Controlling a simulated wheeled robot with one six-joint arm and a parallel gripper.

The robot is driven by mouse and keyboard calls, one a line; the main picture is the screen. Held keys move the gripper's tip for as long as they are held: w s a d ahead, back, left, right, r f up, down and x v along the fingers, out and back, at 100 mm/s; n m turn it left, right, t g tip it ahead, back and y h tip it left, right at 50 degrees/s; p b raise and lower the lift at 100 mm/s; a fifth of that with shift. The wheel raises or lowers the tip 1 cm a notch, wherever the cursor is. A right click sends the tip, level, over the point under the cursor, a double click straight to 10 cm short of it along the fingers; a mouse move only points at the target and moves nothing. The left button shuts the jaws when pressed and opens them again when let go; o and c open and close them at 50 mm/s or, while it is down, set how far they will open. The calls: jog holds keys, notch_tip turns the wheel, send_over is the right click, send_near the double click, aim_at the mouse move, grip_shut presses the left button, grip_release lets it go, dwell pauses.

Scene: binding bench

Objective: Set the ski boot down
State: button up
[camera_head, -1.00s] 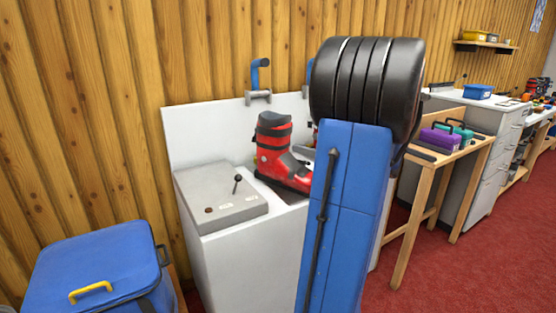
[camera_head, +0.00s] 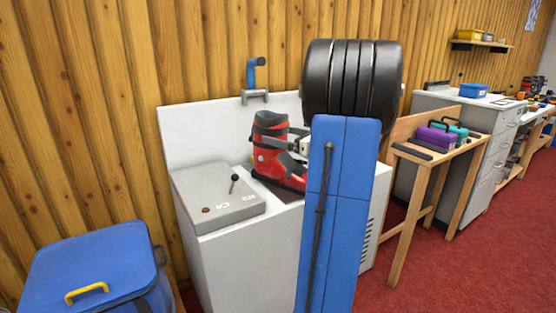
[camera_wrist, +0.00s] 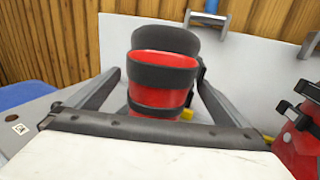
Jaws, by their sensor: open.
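The red ski boot (camera_head: 268,155) with black cuff stands upright on the white bench (camera_head: 240,245), beside the grey control box. In the wrist view the boot (camera_wrist: 160,75) shows its open top, between the two fingers of my gripper (camera_wrist: 158,82). The fingers are spread, one on each side of the cuff. Whether they touch it I cannot tell. In the head view part of my gripper (camera_head: 298,142) shows at the boot's right side; my arm hides the rest.
The grey box (camera_head: 215,200) with a small lever is left of the boot. A blue clamp (camera_head: 254,75) is on the back panel (camera_head: 200,130). Another red and black object (camera_wrist: 300,140) is at the wrist view's right edge. A blue bin (camera_head: 95,260) stands at front left.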

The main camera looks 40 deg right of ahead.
jog(key=shift+w+a+r, duration=0.1)
jog(key=shift+w+a, duration=0.1)
jog(key=shift+w, duration=1.15)
jog(key=shift+w+a+r, duration=0.1)
jog(key=shift+w+a, duration=0.1)
jog(key=shift+w, duration=1.1)
jog(key=c, duration=2.1)
jog(key=shift+r, duration=0.1)
